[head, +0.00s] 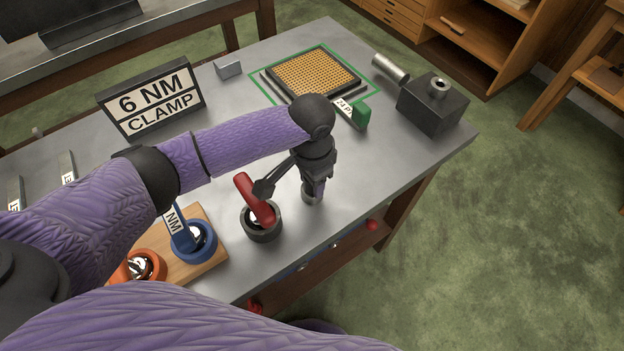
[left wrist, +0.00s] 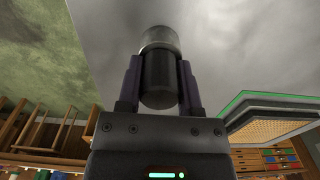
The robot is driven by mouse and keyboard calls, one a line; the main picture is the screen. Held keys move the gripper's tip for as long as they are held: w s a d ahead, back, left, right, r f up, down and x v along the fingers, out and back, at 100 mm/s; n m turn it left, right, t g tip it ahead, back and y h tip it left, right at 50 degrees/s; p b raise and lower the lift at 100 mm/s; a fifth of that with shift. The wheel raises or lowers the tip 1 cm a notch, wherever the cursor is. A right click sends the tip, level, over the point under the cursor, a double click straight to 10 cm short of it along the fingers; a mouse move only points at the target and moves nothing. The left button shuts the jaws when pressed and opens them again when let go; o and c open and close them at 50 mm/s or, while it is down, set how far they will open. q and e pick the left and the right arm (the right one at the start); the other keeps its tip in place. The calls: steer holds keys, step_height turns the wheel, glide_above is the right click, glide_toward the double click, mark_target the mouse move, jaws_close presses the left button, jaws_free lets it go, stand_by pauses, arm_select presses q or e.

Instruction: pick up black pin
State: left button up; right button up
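My left gripper (head: 314,190) points straight down near the front edge of the grey table. In the left wrist view its two purple fingers (left wrist: 159,80) stand on either side of a black pin (left wrist: 158,88), with no clear gap between them and the pin. A grey metal cylinder (left wrist: 160,38) shows just beyond the fingertips, in line with the pin. In the head view the gripper hides most of the pin, and a small grey part (head: 309,197) shows at the tabletop. My right gripper is out of view.
A red-handled tool (head: 254,198) in a dark round holder (head: 261,229) stands close left. A wooden board (head: 205,258) holds blue and orange tools. Behind are a gold-dotted grid plate (head: 312,74), a black block (head: 432,103), a silver cylinder (head: 390,68) and a clamp sign (head: 151,98).

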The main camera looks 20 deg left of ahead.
arm_select(q)
jaws_close()
step_height(320, 180, up, 10)
steer(key=p, duration=0.3)
steer(key=shift+p, duration=0.3)
